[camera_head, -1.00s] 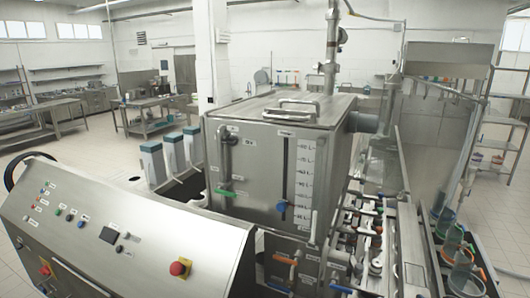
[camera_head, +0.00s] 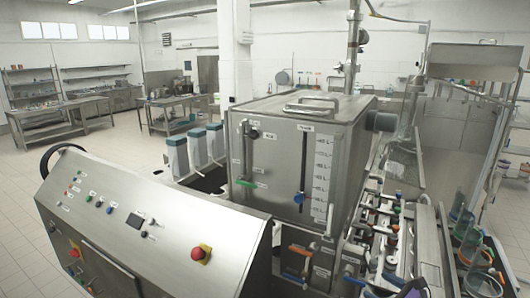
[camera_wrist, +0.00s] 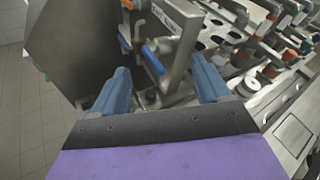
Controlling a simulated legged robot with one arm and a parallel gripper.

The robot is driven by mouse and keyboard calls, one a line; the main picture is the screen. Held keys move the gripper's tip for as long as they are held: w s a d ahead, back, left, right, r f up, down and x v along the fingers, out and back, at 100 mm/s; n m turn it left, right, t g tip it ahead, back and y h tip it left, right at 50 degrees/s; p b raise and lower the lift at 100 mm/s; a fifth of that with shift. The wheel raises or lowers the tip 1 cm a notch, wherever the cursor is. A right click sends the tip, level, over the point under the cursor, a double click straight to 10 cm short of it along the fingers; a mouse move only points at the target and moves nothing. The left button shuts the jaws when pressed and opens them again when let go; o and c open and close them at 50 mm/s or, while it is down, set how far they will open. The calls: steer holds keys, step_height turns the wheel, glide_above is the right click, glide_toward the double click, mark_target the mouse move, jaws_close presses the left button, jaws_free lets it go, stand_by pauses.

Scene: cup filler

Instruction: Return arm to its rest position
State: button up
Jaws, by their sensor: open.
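My gripper (camera_wrist: 161,68) shows in the wrist view with two blue fingers spread apart and nothing between them held. A blue handle (camera_wrist: 154,60) on a metal fitting lies beyond and between the fingertips; I cannot tell whether anything touches. A purple part of my arm (camera_head: 416,286) shows at the bottom right of the head view, mostly cut off by the frame edge. The rest of the arm is hidden there.
A steel tank (camera_head: 285,150) stands mid-view behind a slanted control panel (camera_head: 140,235) with a red knob (camera_head: 201,253). Valves and pipes (camera_head: 390,215) crowd the right side. Cups (camera_head: 478,250) stand at far right. Open floor (camera_head: 25,210) lies at left.

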steer(key=s+a+r+n+g+y+b, duration=0.1)
steer(key=s+a+r+n+g+y, duration=0.2)
steer(key=a, duration=0.5)
steer(key=s+a+r+n+g+y, duration=0.1)
steer(key=a+r+n+g, duration=0.1)
steer(key=a+n, duration=0.55)
steer(key=s+a+n+g+b, duration=0.2)
steer(key=s+a+n+g, duration=0.4)
steer(key=s+a, duration=0.45)
steer(key=s+a+f+n+g+h+b, duration=0.1)
steer(key=s+a+f+n+g+h, duration=0.15)
steer(key=s, duration=0.35)
steer(key=s+a+f+n+g+h, duration=0.1)
steer(key=s+n+h, duration=0.1)
steer(key=s+n, duration=0.3)
steer(key=s+d+n+h+b, duration=0.1)
steer(key=s+d+n+h, duration=0.2)
steer(key=s+d+h, duration=0.3)
steer(key=s+d, duration=0.2)
steer(key=s, duration=0.2)
steer(key=shift+s+f+g, duration=0.25)
steer(key=shift+s+g, duration=0.1)
steer(key=shift+s, duration=0.05)
